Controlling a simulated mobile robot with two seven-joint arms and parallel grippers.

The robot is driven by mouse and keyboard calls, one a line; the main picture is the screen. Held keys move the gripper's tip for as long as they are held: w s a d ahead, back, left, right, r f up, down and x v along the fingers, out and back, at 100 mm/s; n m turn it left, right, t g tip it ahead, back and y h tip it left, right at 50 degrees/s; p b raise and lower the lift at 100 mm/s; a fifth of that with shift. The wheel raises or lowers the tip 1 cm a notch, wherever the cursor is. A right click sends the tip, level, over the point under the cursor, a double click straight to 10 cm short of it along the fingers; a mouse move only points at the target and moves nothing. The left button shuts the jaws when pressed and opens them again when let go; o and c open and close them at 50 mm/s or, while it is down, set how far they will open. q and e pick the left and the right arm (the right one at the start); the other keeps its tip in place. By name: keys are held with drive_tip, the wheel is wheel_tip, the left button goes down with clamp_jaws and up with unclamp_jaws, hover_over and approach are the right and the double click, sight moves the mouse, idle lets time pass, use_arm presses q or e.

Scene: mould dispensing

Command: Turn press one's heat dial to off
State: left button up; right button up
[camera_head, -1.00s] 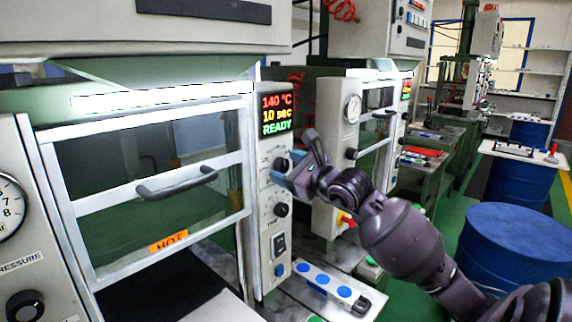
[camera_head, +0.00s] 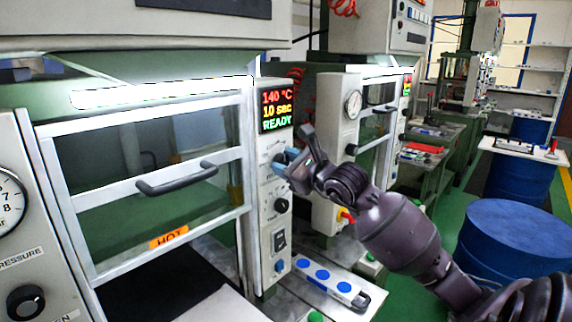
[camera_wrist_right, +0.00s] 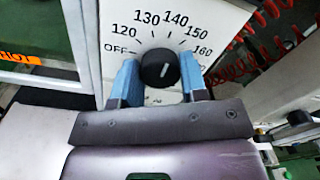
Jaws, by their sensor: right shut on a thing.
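Press one's heat dial (camera_wrist_right: 158,63) is a round black knob with a white mark, on a pale panel marked OFF, 120, 130, 140, 150 and 160. The mark runs roughly upright in the right wrist view, toward the 130 to 140 part of the scale. My right gripper (camera_wrist_right: 158,75) has its blue fingers on both sides of the dial and is shut on it. In the head view, my right gripper (camera_head: 285,163) covers the dial on the control panel (camera_head: 265,185). The display (camera_head: 277,111) above reads 140 °C and READY. My left gripper is not in view.
Below my right gripper, the panel has another black knob (camera_head: 281,205) and a switch (camera_head: 279,240). The press door (camera_head: 95,210) with its black handle (camera_head: 178,180) is at the left. Blue drums (camera_head: 507,240) stand at the right.

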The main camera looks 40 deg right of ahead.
drive_tip(key=shift+f+n+b, duration=0.2)
drive_tip(key=shift+n+b, duration=0.2)
drive_tip(key=shift+b, duration=0.3)
drive_tip(key=n+b, duration=1.3)
drive_tip(key=n, duration=0.4)
drive_tip(key=shift+y+b, duration=0.3)
drive_tip(key=shift+b, duration=0.05)
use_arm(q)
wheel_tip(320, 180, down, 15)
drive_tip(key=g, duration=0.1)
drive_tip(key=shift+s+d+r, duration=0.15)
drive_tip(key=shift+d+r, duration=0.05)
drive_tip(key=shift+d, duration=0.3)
use_arm(e)
drive_tip(key=shift+n, duration=0.3)
drive_tip(key=o, duration=0.9)
